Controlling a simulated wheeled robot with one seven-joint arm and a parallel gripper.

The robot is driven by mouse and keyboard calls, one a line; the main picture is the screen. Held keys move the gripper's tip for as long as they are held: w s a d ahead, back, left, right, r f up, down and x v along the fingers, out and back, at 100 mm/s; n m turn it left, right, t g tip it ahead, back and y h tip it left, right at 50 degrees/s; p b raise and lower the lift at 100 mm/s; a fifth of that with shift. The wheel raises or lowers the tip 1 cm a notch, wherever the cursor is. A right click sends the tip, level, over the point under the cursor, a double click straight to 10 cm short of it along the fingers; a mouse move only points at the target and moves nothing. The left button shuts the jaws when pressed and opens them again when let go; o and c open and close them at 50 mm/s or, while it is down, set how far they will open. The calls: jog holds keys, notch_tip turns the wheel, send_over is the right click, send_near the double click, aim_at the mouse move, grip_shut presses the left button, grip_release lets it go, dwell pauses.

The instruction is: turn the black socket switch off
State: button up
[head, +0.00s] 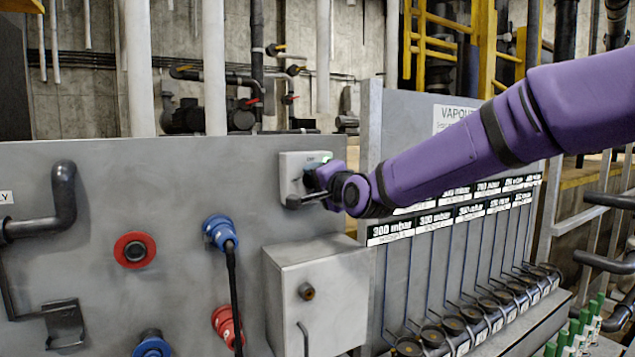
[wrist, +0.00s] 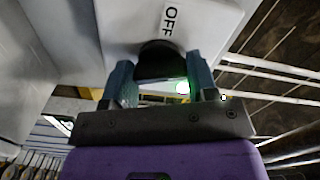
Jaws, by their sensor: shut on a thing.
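The black socket switch (wrist: 160,62) is a dark knob on a pale switch box (head: 291,166), which is fixed to the grey panel. In the wrist view the white plate (wrist: 120,18) of the box carries an "OFF" label (wrist: 171,19) beyond the knob. My gripper (head: 318,182) is at the front of the box, and in the wrist view my gripper (wrist: 160,75) has one finger on each side of the knob, shut on it. A green light (wrist: 183,87) glows beside the right finger. In the head view my gripper mostly hides the knob.
A grey metal cabinet (head: 318,295) stands out from the panel below the switch box. Blue (head: 220,232) and red (head: 226,322) sockets are to the left. A labelled gauge panel (head: 460,245) is on the right, behind and below my arm.

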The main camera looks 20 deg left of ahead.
jog(key=n, duration=0.6)
jog(key=shift+n, duration=0.3)
jog(key=shift+f+n, duration=0.1)
jog(key=shift+n, duration=3.3)
jog(key=o, duration=0.9)
jog(key=shift+o, duration=0.2)
jog(key=shift+s+d, duration=0.1)
jog(key=shift+d, duration=0.05)
jog(key=v, duration=1)
jog(key=shift+d, duration=0.2)
jog(key=shift+d, duration=0.1)
